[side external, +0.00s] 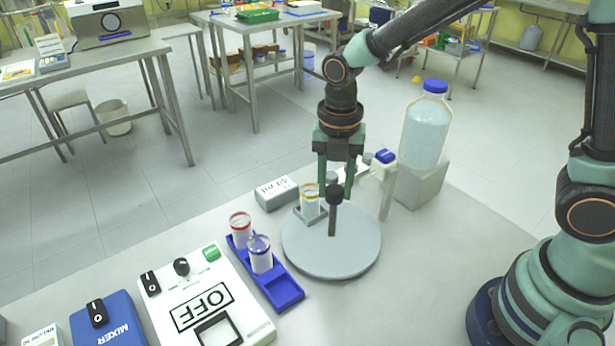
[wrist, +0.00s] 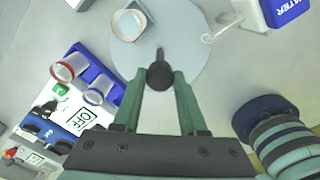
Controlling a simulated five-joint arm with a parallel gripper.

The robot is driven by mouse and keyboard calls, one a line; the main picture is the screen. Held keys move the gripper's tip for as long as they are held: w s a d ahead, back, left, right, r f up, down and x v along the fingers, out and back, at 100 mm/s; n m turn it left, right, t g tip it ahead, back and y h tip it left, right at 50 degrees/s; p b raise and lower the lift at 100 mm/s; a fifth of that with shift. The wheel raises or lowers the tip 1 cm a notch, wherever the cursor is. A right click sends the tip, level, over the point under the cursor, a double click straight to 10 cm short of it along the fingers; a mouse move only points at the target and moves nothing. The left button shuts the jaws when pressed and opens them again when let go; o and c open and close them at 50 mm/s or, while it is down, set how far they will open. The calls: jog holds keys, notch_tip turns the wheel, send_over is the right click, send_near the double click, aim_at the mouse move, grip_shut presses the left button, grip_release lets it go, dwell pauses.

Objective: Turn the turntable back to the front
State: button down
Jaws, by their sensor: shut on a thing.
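The turntable (side external: 345,258) is a round grey disc on the bench, and it also shows in the wrist view (wrist: 185,60). A dark upright post with a black knob (side external: 333,212) stands on it. My gripper (side external: 336,188) reaches down from above and is shut on the knob, which shows between its green fingertips in the wrist view (wrist: 159,76). A glass reactor with a yellow ring (side external: 310,203) stands in a grey holder near the disc's far left edge. It shows at the top of the wrist view (wrist: 128,24).
A blue rack (side external: 284,291) holds a red-ringed and a blue-ringed glass left of the turntable. A white device marked OFF (side external: 240,314) and a blue mixer (side external: 112,322) are further left. A grey labelled box (side external: 276,192), a tap and a water bottle (side external: 426,130) stand behind.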

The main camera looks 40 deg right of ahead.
jog(key=shift+c, duration=2.2)
grip_release()
jog(key=shift+r, duration=0.1)
notch_tip(320, 180, up, 12)
jog(key=s+d+m+t, duration=0.2)
jog(key=d+m, duration=0.3)
jog(key=m, duration=0.8)
jog(key=s+d+m+t, duration=0.3)
jog(key=s+d+m, duration=0.2)
jog(key=m, duration=0.9)
jog(key=shift+d+r+t, duration=0.3)
jog(key=shift+d+r, duration=0.05)
jog(key=shift+d, duration=0.4)
